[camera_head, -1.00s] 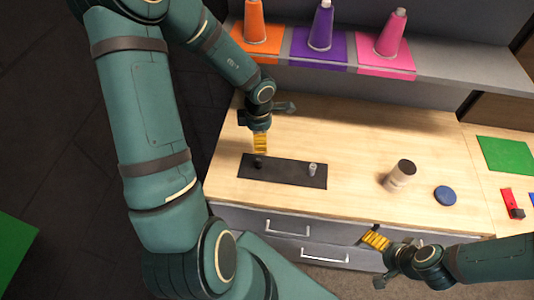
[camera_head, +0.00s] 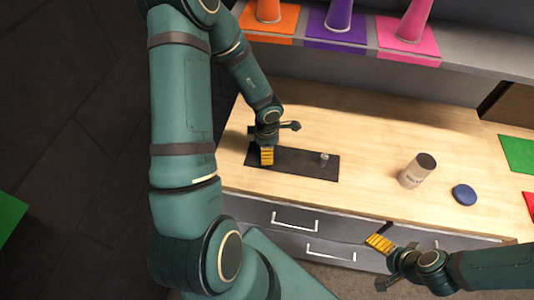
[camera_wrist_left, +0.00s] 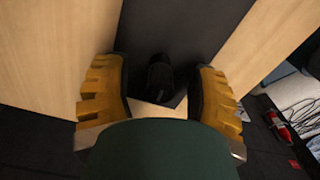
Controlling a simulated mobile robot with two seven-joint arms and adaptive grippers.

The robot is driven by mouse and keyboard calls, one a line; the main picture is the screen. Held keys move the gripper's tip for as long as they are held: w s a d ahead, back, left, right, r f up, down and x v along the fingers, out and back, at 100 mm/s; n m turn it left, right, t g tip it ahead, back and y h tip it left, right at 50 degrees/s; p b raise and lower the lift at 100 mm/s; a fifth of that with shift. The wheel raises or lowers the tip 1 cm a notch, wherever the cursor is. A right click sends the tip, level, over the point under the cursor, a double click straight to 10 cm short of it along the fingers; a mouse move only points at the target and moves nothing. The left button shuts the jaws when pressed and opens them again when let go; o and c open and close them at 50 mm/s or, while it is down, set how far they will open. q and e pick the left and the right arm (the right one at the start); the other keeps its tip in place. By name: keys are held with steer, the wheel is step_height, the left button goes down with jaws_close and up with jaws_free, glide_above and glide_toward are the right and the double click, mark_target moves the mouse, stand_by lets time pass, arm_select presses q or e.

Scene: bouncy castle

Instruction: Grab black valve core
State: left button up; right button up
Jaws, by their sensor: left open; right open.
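The black valve core (camera_wrist_left: 160,77) stands on the dark mat, between the two yellow fingers of my left gripper (camera_wrist_left: 160,95) in the left wrist view. These fingers are open, one on each side of it, with a gap that shows most clearly on its left. In the head view my left gripper (camera_head: 267,156) is low over the left part of the black mat (camera_head: 300,170) and hides the black core. A small grey-silver piece (camera_head: 324,159) stands on the mat's right part. My right gripper (camera_head: 380,243) is open and empty in front of the drawers.
A cream bottle with a dark top (camera_head: 416,171) and a round blue lid (camera_head: 464,194) stand right of the mat. Orange (camera_head: 268,12), purple (camera_head: 339,16) and pink (camera_head: 414,20) cones stand on a shelf behind. The wooden top between mat and bottle is clear.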

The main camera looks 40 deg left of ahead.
arm_select(q)
steer(key=shift+f, duration=0.3)
jaws_close()
steer(key=shift+r, duration=0.1)
